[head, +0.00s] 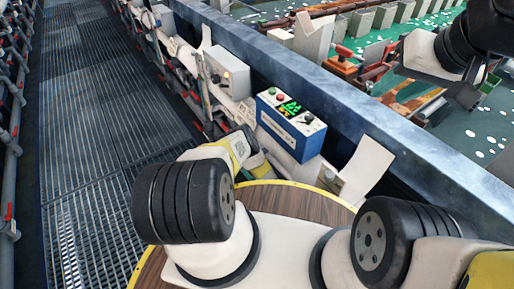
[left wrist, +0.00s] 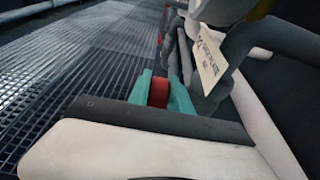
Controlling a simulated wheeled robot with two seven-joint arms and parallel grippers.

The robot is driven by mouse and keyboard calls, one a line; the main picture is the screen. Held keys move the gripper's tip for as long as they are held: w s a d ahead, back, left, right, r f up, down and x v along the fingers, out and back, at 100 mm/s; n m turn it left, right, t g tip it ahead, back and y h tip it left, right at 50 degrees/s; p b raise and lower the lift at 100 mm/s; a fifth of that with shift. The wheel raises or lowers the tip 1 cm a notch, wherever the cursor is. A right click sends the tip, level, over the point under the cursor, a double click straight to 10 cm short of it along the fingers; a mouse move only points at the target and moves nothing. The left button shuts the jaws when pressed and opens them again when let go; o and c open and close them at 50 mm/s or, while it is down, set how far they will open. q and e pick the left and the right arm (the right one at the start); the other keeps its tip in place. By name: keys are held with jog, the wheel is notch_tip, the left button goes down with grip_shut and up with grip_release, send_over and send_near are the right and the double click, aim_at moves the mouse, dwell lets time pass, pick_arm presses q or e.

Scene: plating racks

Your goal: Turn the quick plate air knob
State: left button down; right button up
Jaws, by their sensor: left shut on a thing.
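My left gripper (left wrist: 160,86) shows in the left wrist view as two teal fingers. They are shut on a red knob (left wrist: 158,93) that sits between them. A pale tag (left wrist: 212,62) hangs to the right of the fingers; its lettering looks like "Quickplate Air". In the head view my left arm reaches to the pipework below the blue control box, and its fingers and the knob are hidden. My right gripper (head: 486,86) is at the upper right of the head view, over the green tank area, with only a small green part showing; its jaw opening is unclear.
A blue control box (head: 291,123) with a lit green display stands by the rail (head: 340,92). A grey box (head: 226,73) is farther along the pipes. A grated walkway (head: 85,120) runs along the left, clear. Red-handled pipework (head: 12,155) lines its far left side.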

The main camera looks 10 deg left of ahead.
pick_arm(q)
jog(key=shift+s+f, duration=0.1)
jog(key=shift+s, duration=0.05)
jog(key=c, duration=1.4)
grip_release()
jog(key=shift+c, duration=0.2)
jog(key=shift+d, duration=0.15)
jog(key=v, duration=0.7)
jog(key=shift+s+d, duration=0.2)
